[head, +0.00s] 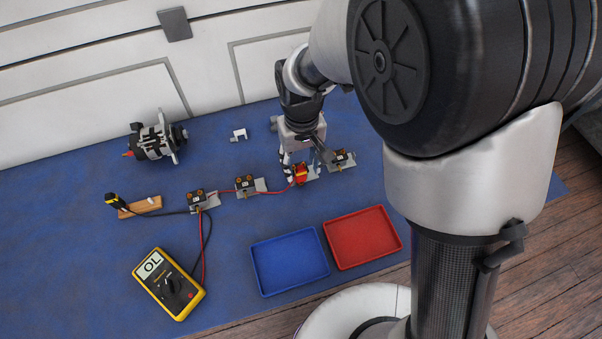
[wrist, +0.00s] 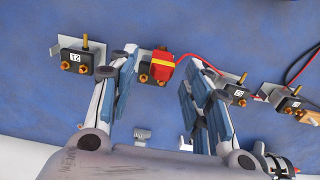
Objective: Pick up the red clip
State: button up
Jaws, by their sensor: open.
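The red clip (head: 299,174) has a yellow band and sits on a small black terminal block with brass studs. In the wrist view the red clip (wrist: 163,67) lies between my two fingers, nearer the left one, beyond the fingertips or level with them; I cannot tell which. A red wire (wrist: 199,63) leads off from it to the right. My gripper (head: 297,160) is open above the clip, and in the wrist view a gap shows on both sides. The lower part of the block is partly hidden in the head view.
Other terminal blocks (head: 341,158) (head: 246,184) (head: 197,197) stand in a row on the blue mat (head: 90,225). A yellow multimeter (head: 169,284), blue tray (head: 290,262), red tray (head: 362,237) and alternator (head: 155,139) lie around. A wooden probe holder (head: 143,207) stands at left.

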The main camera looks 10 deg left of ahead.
notch_tip(320, 180, down, 4)
jog(key=shift+s+r+b, duration=0.1)
jog(key=shift+b, duration=0.5)
jog(key=shift+c, duration=0.4)
jog(key=c, duration=0.8)
jog(key=shift+o, duration=0.2)
jog(key=shift+r, duration=0.2)
notch_tip(320, 180, up, 24)
jog(key=p, duration=1)
jog(key=shift+f, duration=0.2)
